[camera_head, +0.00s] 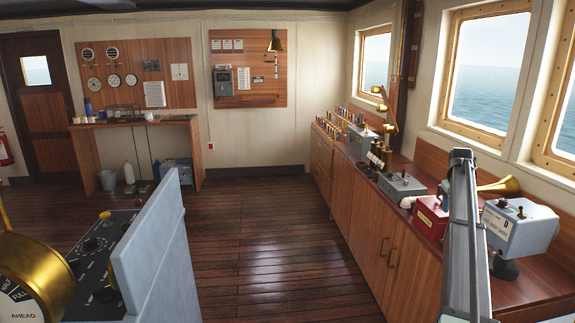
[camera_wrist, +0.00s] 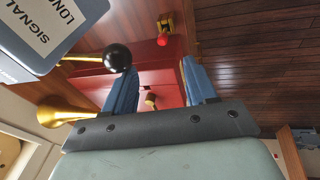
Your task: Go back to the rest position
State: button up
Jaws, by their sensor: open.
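My gripper (camera_wrist: 157,88) shows in the wrist view as two blue fingers spread apart, with nothing held between them. A red box (camera_wrist: 150,88) lies beyond the fingers. A black ball knob (camera_wrist: 117,57) is beside the left fingertip; I cannot tell whether they touch. A grey-blue signal box (camera_wrist: 45,35) with a white label fills the upper left. In the head view my arm stands over the right-hand counter, and my gripper cannot be made out there.
The right counter (camera_head: 345,215) carries the red box (camera_head: 430,216), a grey lever box (camera_head: 402,187), the signal box (camera_head: 522,230) and a brass horn (camera_head: 500,186). A blue-grey panel (camera_head: 155,250) and a brass telegraph (camera_head: 40,275) stand at left. The middle floor (camera_head: 250,240) is clear.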

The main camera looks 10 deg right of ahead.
jog(key=s+a+f+g, duration=0.1)
jog(key=a+f, duration=0.5)
jog(key=f, duration=0.3)
jog(key=s+a+f+y, duration=0.1)
jog(key=a+f, duration=0.5)
jog(key=f, duration=0.3)
jog(key=s+a+f+g, duration=0.1)
jog(key=s+a+f, duration=0.1)
jog(key=a+f, duration=0.55)
jog(key=s+a+f+g+y, duration=0.1)
jog(key=s+a+f, duration=0.4)
jog(key=a+f, duration=0.3)
jog(key=s+a+f, duration=0.6)
jog(key=f, duration=0.5)
jog(key=s+a+f+n+g+y, duration=0.1)
jog(key=s+a+f, duration=0.55)
jog(key=s, duration=0.35)
jog(key=s+a+f+g, duration=0.2)
jog(key=s+a+f, duration=0.45)
jog(key=s, duration=0.25)
jog(key=s+a+f+g, duration=0.1)
jog(key=s+a, duration=0.3)
jog(key=s, duration=0.9)
jog(key=s+a+f+g, duration=0.1)
jog(key=s+a, duration=0.4)
jog(key=s, duration=0.7)
jog(key=shift+s+f+g, duration=0.35)
jog(key=shift+f+g, duration=0.05)
